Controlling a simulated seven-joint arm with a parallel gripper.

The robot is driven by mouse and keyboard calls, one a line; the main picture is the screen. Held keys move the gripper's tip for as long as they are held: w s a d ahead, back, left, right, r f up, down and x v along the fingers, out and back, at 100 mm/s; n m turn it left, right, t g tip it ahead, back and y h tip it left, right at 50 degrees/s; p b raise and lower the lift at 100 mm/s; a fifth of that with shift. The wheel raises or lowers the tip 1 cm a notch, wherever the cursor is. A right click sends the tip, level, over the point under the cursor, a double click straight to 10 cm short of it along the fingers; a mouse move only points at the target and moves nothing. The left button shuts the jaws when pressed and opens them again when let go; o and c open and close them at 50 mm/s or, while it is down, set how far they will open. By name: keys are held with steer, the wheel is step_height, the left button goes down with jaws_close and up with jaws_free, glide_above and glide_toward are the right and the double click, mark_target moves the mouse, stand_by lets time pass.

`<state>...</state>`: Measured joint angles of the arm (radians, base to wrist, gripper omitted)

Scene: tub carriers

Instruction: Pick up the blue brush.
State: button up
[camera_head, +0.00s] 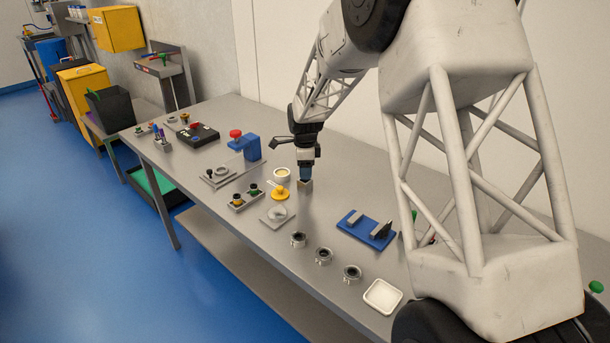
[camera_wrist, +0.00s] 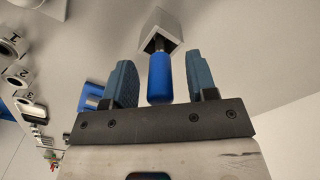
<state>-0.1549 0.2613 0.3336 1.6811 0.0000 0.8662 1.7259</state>
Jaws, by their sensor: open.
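The blue brush shows as a blue handle (camera_wrist: 160,80) in the wrist view, with a dark part where it meets a square grey block (camera_wrist: 162,30). The block (camera_head: 305,186) stands on the table in the head view. My gripper (camera_wrist: 164,72) is open, with one finger on each side of the handle. Clear gaps show between the handle and both fingers. In the head view my gripper (camera_head: 306,170) points down just above the block. There the brush is hard to tell from the fingers. The brush's lower end is hidden in or behind the block.
Left of the block are a cream-topped cup (camera_head: 282,174) and a yellow knob (camera_head: 279,193). A blue fixture (camera_head: 366,229) lies to the right. Several numbered rings, one here (camera_head: 298,239), and a white tray (camera_head: 382,296) line the front. A wall runs behind the table.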

steer(key=shift+f, duration=0.1)
stand_by(0.5)
jaws_close()
steer(key=shift+r, duration=5.05)
steer(key=shift+w+a, duration=0.1)
steer(key=w+a+f, duration=0.1)
steer(key=w+a, duration=0.6)
steer(key=shift+w+a+f, duration=0.2)
steer(key=shift+w+a, duration=0.1)
steer(key=shift+w, duration=0.05)
